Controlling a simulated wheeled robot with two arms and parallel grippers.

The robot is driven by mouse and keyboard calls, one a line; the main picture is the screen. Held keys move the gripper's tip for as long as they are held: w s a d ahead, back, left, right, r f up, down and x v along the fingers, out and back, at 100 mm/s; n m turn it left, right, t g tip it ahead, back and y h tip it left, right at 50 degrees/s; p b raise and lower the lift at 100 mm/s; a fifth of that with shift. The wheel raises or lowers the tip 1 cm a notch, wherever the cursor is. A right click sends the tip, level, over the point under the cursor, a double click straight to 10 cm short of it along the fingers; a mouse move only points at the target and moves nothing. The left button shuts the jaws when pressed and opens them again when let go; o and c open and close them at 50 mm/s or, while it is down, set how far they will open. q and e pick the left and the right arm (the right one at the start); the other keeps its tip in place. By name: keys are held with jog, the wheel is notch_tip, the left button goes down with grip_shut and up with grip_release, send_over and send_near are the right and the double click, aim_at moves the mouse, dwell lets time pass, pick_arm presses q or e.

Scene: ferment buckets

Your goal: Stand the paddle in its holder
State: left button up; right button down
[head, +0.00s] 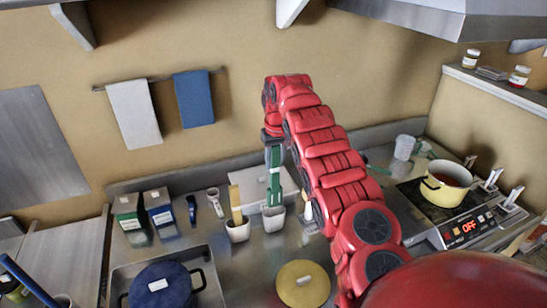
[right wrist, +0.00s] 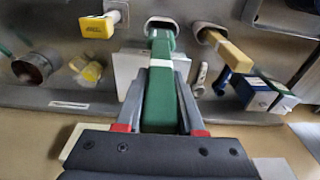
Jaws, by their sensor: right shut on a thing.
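My right gripper (head: 273,138) is shut on the upper part of a green paddle (head: 274,178), which hangs about upright with a white band low on it. In the right wrist view, the green paddle (right wrist: 160,95) lies between the two grey fingers of the gripper (right wrist: 160,110). A white holder (head: 273,220) stands on the steel counter directly below the paddle. The paddle's lower end meets the holder's mouth; I cannot tell how deep it sits. The holder's dark opening (right wrist: 158,20) shows at the paddle's far end. My left gripper is out of view.
A second white holder (head: 238,233) with a wooden-handled tool (head: 235,198) stands close on the left. A blue-lidded pot (head: 160,286) and a yellow lid (head: 303,284) are nearer. Green (head: 129,212) and blue (head: 159,208) boxes stand left. A pot (head: 446,184) sits on the hob at right.

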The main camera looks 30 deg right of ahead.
aim_at(274, 188)
jog(key=f, duration=0.2)
jog(key=shift+w+f, duration=0.2)
jog(key=shift+f, duration=0.2)
jog(key=shift+s+f, duration=0.15)
jog(key=shift+f, duration=0.6)
notch_tip(274, 188, down, 4)
jog(key=shift+r, duration=0.1)
jog(key=shift+f+b, duration=1.25)
jog(key=shift+f, duration=0.75)
jog(key=shift+c, duration=2.2)
grip_release()
jog(key=shift+r, duration=0.1)
